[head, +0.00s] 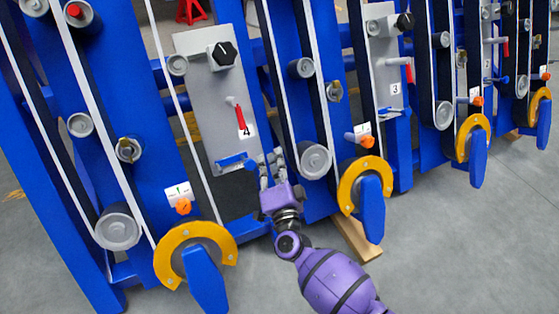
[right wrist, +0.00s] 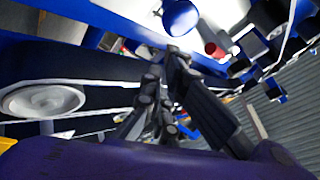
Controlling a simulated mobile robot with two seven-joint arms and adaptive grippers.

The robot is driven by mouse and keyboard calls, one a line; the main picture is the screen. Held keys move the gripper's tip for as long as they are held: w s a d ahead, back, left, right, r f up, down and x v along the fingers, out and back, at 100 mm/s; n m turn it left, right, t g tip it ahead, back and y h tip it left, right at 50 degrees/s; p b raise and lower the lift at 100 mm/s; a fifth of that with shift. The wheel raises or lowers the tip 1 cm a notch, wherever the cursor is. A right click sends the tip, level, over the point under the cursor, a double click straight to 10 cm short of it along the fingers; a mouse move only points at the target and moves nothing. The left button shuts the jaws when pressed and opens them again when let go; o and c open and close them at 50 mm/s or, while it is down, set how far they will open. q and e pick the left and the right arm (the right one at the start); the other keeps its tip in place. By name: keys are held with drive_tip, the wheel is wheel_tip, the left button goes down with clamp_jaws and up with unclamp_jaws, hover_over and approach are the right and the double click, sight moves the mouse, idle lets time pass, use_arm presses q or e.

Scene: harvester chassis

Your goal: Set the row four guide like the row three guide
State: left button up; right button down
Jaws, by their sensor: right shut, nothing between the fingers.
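The row four panel (head: 208,130) is a grey plate with a black knob, a red-tipped lever (head: 240,118) hanging down and a "4" label. Its blue guide (head: 231,162) sits low on the plate, with a blue knob (head: 251,166) at its right end. The row three panel (head: 383,50) has a blue guide (head: 392,112) below its "3" label; its exact setting is too small to tell. My right gripper (head: 269,160) is shut and empty, just right of the row four blue knob; contact cannot be told. In the right wrist view a blue round knob (right wrist: 182,17) is beyond the fingers (right wrist: 172,60).
Blue row frames with belts and grey rollers (head: 314,160) stand close on both sides of my right gripper. Yellow-orange rings (head: 194,232) with blue pointed parts jut out in front. A wooden block (head: 355,238) lies on the floor. The grey floor in front is open.

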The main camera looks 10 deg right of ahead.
sight(249, 164)
drive_tip(key=shift+s+a+f, duration=0.1)
drive_tip(key=shift+a+f, duration=0.05)
drive_tip(key=shift+a, duration=0.15)
drive_tip(key=a, duration=0.2)
drive_tip(key=shift+s+a, duration=0.3)
drive_tip(key=shift+a, duration=0.1)
